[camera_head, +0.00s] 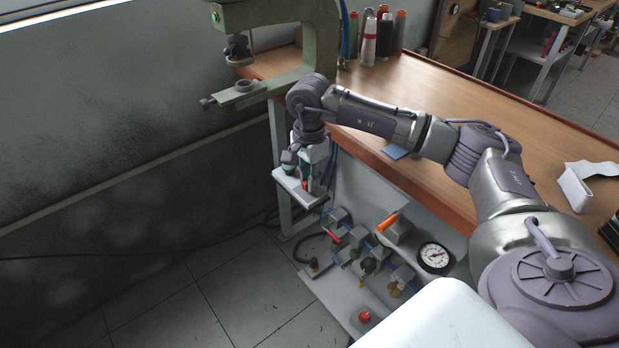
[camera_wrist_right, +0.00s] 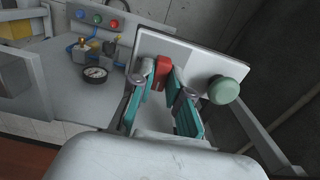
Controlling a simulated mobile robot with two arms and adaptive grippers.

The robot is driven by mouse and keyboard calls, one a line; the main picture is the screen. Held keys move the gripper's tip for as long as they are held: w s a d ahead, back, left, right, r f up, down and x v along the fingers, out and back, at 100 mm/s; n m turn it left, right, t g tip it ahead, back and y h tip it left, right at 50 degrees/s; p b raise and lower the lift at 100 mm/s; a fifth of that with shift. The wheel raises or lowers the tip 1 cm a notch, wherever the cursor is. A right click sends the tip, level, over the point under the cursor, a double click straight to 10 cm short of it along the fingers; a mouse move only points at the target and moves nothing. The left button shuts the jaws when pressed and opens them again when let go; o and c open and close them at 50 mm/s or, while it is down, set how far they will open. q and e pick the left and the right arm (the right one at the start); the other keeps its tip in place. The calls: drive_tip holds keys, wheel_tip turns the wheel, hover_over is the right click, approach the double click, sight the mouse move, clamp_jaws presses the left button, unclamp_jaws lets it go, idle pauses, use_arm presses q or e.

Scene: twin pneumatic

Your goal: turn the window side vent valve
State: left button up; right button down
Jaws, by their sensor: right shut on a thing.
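My right gripper (camera_head: 308,168) reaches down past the bench's window-side end, over a small white panel (camera_head: 293,187). In the wrist view, my right gripper (camera_wrist_right: 163,82) has its teal-padded fingers on both sides of a red handle (camera_wrist_right: 162,70) and is shut on it. The handle stands at the white panel (camera_wrist_right: 207,62), beside a round green knob (camera_wrist_right: 224,90). In the head view the gripper hides the red handle, and the green knob (camera_head: 289,168) shows only in part. My left gripper is in neither view.
Under the bench (camera_head: 450,100), a grey board carries an orange lever (camera_head: 387,222), a red lever (camera_head: 332,237), a gauge (camera_head: 435,257) and a red button (camera_head: 365,317). A green press (camera_head: 320,45) stands above the panel. Spools (camera_head: 385,35) stand behind. The floor at left is clear.

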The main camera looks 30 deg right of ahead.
drive_tip(key=shift+r, duration=0.1)
drive_tip(key=c, duration=1.1)
unclamp_jaws()
wheel_tip(320, 180, up, 12)
drive_tip(key=shift+f, duration=0.1)
